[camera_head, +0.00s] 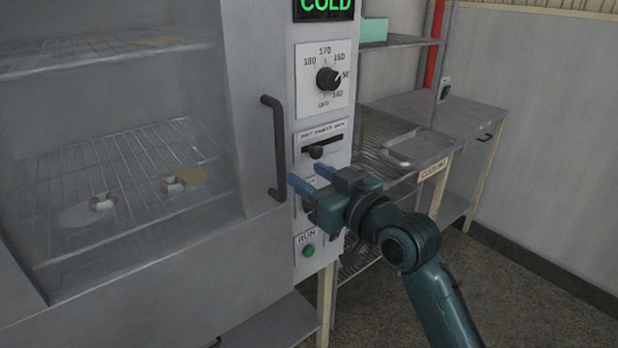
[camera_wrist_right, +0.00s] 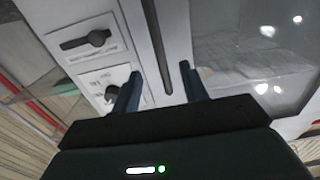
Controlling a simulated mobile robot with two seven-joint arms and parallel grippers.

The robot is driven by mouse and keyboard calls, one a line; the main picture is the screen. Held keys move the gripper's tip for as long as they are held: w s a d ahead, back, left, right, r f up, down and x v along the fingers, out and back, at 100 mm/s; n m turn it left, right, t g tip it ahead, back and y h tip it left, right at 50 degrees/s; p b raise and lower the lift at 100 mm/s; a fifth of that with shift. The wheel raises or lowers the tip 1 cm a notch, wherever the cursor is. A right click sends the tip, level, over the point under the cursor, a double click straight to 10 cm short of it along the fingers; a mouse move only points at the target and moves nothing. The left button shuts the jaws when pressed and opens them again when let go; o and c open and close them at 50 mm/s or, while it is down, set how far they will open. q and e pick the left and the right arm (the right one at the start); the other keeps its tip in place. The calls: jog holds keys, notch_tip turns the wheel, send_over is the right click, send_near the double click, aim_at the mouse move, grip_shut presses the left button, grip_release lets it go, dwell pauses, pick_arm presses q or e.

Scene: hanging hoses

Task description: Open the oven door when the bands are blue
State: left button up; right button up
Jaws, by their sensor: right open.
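The oven door (camera_head: 230,130) is closed, with a large window and a dark vertical handle (camera_head: 276,148) at its right edge. In the right wrist view, the handle (camera_wrist_right: 157,50) runs between the open fingers (camera_wrist_right: 160,85); contact cannot be told. My left gripper is not in view.
The control panel right of the handle has a green display reading COLD (camera_head: 325,7), a dial (camera_head: 327,79), a slider (camera_head: 317,152) and a green RUN button (camera_head: 309,250). A metal side table (camera_head: 450,112) with a wire rack stands right. Floor is free at lower right.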

aim_at(283, 159)
jog(key=b+x, duration=0.1)
jog(key=x, duration=0.3)
jog(key=shift+w+a+f+b, duration=0.15)
jog(key=shift+w+b, duration=0.15)
jog(key=shift+b, duration=0.1)
jog(key=x, duration=0.3)
jog(key=shift+p, duration=0.3)
jog(key=shift+x, duration=0.85)
jog(key=shift+c, duration=0.4)
grip_shut()
